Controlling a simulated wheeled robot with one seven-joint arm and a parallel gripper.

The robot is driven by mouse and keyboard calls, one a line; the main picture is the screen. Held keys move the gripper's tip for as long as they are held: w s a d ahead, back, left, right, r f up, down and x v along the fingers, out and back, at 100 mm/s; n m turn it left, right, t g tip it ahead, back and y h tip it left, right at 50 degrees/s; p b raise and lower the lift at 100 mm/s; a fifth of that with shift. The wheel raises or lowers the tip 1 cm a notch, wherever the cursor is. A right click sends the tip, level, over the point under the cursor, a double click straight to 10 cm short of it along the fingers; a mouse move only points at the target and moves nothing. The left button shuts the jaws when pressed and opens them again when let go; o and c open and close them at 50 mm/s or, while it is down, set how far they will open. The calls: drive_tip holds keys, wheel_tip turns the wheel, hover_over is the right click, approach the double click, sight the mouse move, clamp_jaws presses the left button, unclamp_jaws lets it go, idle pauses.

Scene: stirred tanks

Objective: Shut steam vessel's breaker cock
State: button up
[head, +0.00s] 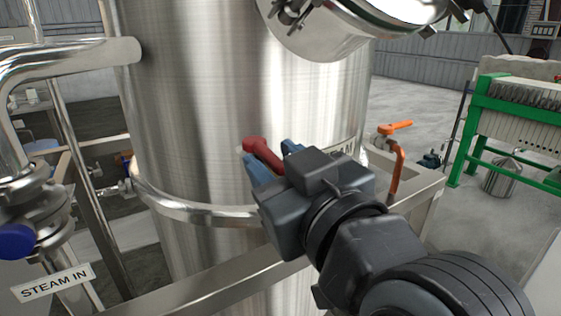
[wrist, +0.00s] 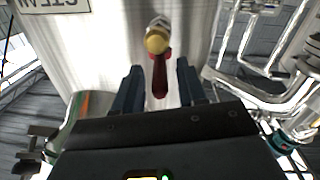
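A red lever handle (head: 262,152) shows at the front of the steel vessel (head: 205,90). In the wrist view the red lever (wrist: 160,80) hangs from a brass-coloured hub (wrist: 157,42) on a short fitting. My gripper (head: 271,156) has two blue fingers, one on each side of the lever. In the wrist view my gripper (wrist: 159,72) is open, with a gap between each finger and the lever. A label on the vessel is partly hidden behind my gripper; only its end, like "AM", shows. Most of the cock is hidden in the head view.
An orange-handled valve (head: 395,127) stands to the right. A steel band (head: 205,213) and a frame rail (head: 215,287) run below the lever. At left are a "STEAM IN" sign (head: 52,283), a blue handle (head: 15,242) and pipes. A green-framed press (head: 487,100) stands far right.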

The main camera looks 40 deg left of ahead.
clamp_jaws()
idle(0.3)
